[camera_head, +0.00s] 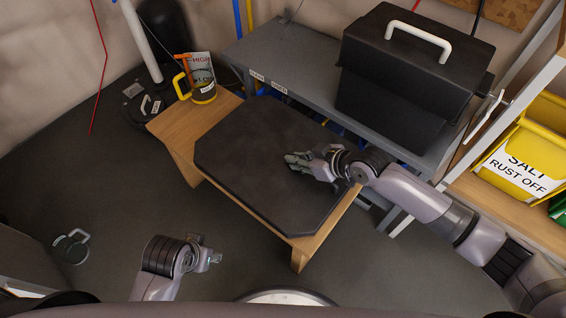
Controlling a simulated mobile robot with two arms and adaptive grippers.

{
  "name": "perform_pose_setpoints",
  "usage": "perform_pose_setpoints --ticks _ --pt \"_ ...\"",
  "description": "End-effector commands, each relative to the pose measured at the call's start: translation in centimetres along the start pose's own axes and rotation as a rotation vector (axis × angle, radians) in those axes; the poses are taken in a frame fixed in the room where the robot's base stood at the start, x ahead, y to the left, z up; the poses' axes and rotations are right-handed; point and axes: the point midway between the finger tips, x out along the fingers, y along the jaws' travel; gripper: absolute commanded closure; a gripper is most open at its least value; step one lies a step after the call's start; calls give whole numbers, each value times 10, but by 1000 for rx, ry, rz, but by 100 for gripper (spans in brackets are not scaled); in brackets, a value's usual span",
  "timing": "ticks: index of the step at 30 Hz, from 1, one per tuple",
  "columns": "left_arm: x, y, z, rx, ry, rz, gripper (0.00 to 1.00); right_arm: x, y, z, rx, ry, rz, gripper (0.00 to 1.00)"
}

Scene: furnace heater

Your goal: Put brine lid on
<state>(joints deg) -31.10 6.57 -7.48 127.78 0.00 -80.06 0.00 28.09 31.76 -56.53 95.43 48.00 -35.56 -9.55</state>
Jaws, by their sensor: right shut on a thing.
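My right gripper (300,162) reaches in from the right over a black slab (245,140) with cut corners on a wooden table. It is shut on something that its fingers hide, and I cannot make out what. My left gripper (213,257) is low in front of the table, over the floor; whether it is open is unclear. A dark round lid-like piece with a pale handle (71,247) lies on the floor at the left; I cannot tell if it is the brine lid. A pale round rim (287,296) shows at the bottom edge, mostly cut off.
A black box with a white handle (395,85) stands on a grey bench (285,60) behind the table. A yellow salt bin (525,155) is on a right-hand shelf. The left floor is mostly clear.

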Motion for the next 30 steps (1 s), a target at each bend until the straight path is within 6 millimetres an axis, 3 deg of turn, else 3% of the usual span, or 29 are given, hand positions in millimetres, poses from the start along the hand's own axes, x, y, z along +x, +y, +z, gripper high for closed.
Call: perform_pose_setpoints --ticks 30 --pt "69 4 21 6 -38 6 60 -13 0 -19 -1 6 0 100"
